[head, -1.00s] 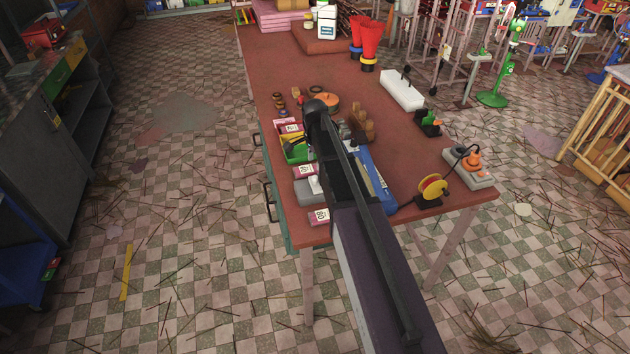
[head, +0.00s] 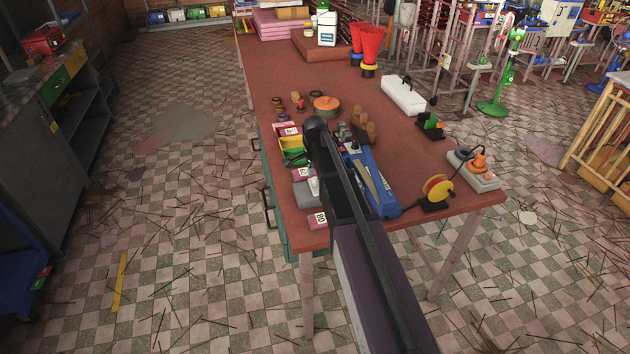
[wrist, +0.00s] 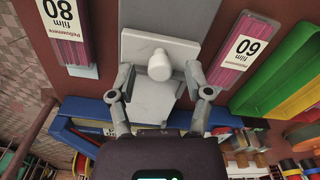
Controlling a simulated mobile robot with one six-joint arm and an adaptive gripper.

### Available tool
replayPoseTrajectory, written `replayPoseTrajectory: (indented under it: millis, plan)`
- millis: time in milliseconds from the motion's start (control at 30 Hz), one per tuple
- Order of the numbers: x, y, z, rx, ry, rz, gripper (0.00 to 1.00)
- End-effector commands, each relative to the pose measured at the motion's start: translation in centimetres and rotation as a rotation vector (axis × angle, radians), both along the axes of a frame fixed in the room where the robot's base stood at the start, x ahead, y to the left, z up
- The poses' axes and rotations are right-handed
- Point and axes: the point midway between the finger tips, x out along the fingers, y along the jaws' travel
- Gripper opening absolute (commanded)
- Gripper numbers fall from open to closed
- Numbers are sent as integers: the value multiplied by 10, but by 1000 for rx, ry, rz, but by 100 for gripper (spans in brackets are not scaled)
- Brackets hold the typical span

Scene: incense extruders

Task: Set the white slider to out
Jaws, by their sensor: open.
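A grey box with a rounded white knob (wrist: 159,65), which looks like the white slider, is in the middle of the wrist view. The grey box (wrist: 147,50) lies between two pink cards. My gripper (wrist: 159,78) is open, with one finger on each side of the knob. I cannot tell whether the fingers touch it. In the head view the grey box (head: 304,193) and the white knob (head: 313,186) show at the table's near left edge, beside my arm. My arm hides the gripper there.
A pink card marked 80 (wrist: 62,22) and one marked 60 (wrist: 243,48) flank the box. A green tray (wrist: 285,65) lies to the right. A long blue device (head: 371,182) and a yellow and red reel (head: 437,190) stand right of my arm.

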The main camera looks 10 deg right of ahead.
Motion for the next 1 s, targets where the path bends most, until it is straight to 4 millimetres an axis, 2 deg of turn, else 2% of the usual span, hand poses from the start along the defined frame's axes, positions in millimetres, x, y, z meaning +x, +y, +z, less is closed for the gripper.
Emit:
replayPoseTrajectory:
  millis: [367,400,467,600,1000]
  plan:
    - [0,0,-2,0,0,0,65]
    - [0,0,-2,0,0,0,59]
    - [0,0,-2,0,0,0,41]
    - [0,0,-2,0,0,0,0]
    - [-1,1,-2,0,1,-11,0]
